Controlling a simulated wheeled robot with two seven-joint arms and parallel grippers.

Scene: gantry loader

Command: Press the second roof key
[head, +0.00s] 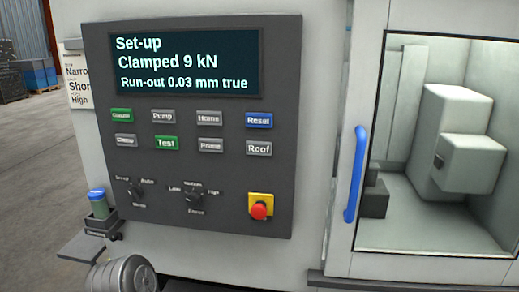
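A dark control panel (225,180) on the front of the machine carries two rows of keys. One grey key labelled Roof (259,148) sits at the right end of the lower row, below the blue Reset key (258,120). Only one key with the Roof label shows in this view. The Prime key (210,146) and the green Test key (167,143) are to its left. The screen (187,63) reads "Set-up", "Clamped 9 kN", "Run-out 0.03 mm true".
A red stop button (259,210) on a yellow plate is below the Roof key. Two rotary knobs (194,197) are to its left. A blue door handle (355,175) stands out right of the panel. A blue-capped green container (98,204) stands on a small ledge at left.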

